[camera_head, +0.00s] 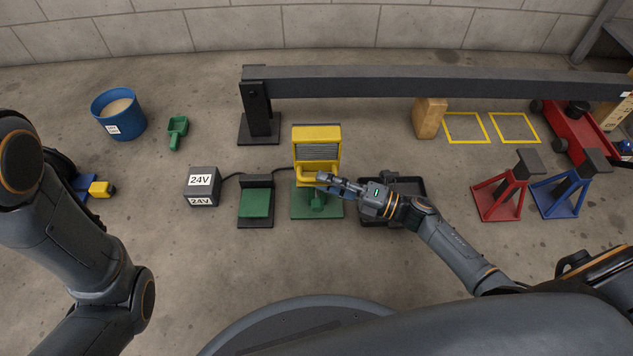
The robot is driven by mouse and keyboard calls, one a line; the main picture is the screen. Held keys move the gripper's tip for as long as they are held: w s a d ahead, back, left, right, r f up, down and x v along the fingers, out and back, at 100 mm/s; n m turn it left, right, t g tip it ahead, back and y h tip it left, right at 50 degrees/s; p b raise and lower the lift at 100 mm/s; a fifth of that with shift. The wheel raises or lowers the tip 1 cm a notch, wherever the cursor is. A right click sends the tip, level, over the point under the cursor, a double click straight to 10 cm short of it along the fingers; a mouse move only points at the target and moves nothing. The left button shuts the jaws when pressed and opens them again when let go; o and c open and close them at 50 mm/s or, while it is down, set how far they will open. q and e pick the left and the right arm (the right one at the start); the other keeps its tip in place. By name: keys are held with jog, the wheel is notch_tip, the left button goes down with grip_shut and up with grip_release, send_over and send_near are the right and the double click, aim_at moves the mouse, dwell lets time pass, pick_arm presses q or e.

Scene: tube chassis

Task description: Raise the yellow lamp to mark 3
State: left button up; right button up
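The yellow lamp (317,134) stands upright near the middle of the head view, with a grey ribbed front and a yellow bar low on its near side. It is on a green base (300,208). My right gripper (322,182) reaches in from the right, with its fingertips at the lamp's low yellow bar. Whether the fingers close around the bar or only touch it is too small to tell. No mark numbers are readable on the lamp or its base. My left arm is at the left edge; its gripper is not visible.
A grey 24V box (202,187) has a cable running towards the lamp, beside a green-topped stand (256,202). A black tray (407,187) lies partly behind my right wrist. A dark beam (420,82) crosses behind. Red (503,197) and blue (562,197) stands are at right.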

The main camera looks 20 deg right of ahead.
jog(key=shift+b+x, duration=0.4)
jog(key=shift+x, duration=1.15)
jog(key=shift+c, duration=0.2)
grip_shut()
